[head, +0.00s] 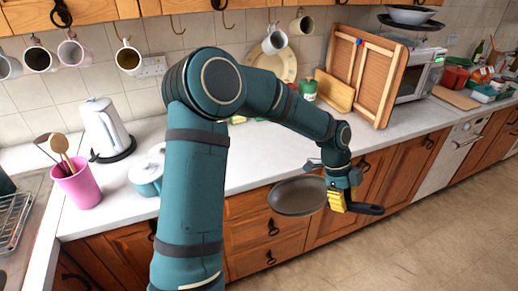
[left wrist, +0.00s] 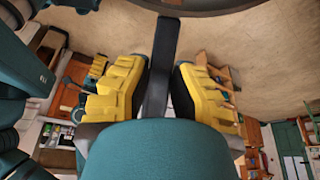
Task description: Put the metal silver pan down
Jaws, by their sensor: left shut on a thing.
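The metal pan (head: 298,196) is dull grey and shallow, with a dark handle (head: 368,209). It hangs in the air, and in the picture it overlaps the cabinet fronts just below the counter's front edge. My left gripper (head: 343,199) has yellow finger pads and is shut on the pan's handle. In the left wrist view the handle (left wrist: 161,65) lies between the two yellow fingers, and part of the pan's edge (left wrist: 215,9) shows at the top. My right gripper is not in view.
The white counter (head: 240,168) has bare room behind the pan. A teal pot (head: 147,178), a white kettle (head: 106,128) and a pink utensil cup (head: 78,185) stand to the left. A wooden rack (head: 365,75), cutting board (head: 334,92) and microwave (head: 416,76) stand at the back right.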

